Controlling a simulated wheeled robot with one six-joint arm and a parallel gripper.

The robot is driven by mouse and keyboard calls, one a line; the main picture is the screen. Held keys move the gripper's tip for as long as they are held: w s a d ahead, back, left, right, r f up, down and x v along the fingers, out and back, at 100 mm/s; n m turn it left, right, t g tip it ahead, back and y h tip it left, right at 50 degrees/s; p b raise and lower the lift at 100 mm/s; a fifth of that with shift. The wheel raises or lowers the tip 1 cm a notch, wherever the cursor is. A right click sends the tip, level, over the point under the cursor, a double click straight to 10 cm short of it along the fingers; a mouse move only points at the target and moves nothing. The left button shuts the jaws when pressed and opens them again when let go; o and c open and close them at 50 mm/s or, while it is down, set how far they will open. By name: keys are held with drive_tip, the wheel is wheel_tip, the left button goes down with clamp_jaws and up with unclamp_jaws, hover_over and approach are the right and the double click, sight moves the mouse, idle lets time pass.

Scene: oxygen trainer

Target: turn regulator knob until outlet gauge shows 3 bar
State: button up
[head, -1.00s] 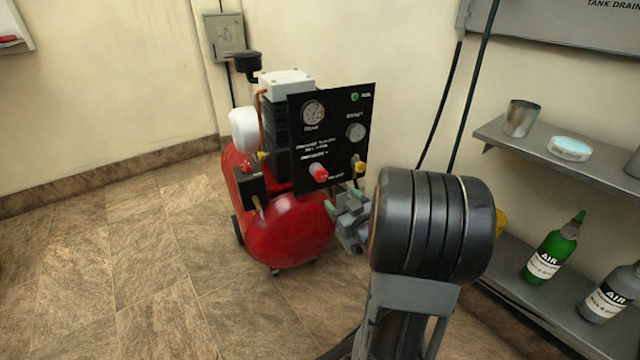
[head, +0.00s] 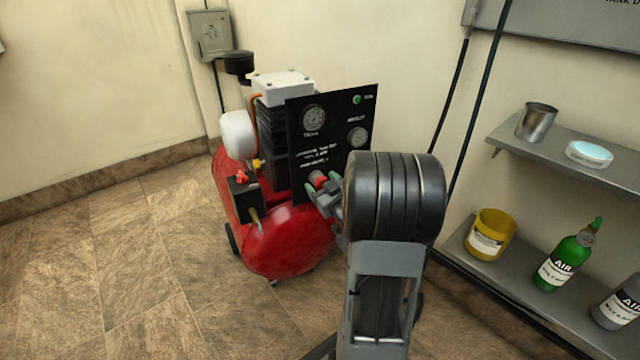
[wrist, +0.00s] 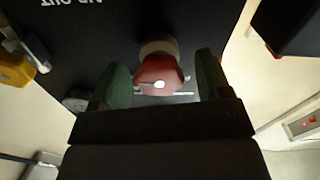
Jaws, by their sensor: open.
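The red regulator knob (head: 317,179) sits low on the black control panel (head: 335,115) of the compressor. In the wrist view the knob (wrist: 160,76) lies between the two green-tipped fingers of my gripper (wrist: 162,80), with a gap on each side. My gripper (head: 321,192) is open around the knob and does not grip it. The outlet gauge (head: 357,136) is at the panel's right and the tank gauge (head: 313,120) at its upper left. Both dials are too small to read. My arm hides the panel's lower right.
The compressor's red tank (head: 290,240) stands below the panel. Shelves at the right hold a metal cup (head: 537,122), a yellow container (head: 491,235) and a green bottle (head: 568,256). The tiled floor (head: 120,250) at the left is clear.

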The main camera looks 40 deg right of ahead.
drive_tip(key=shift+c, duration=0.3)
drive_tip(key=c, duration=0.9)
drive_tip(key=shift+o, duration=0.2)
drive_tip(key=shift+r+m+p, duration=0.1)
drive_tip(key=shift+m+p, duration=0.3)
drive_tip(key=shift+m, duration=0.8)
drive_tip(key=o, duration=0.9)
drive_tip(key=shift+s, duration=0.1)
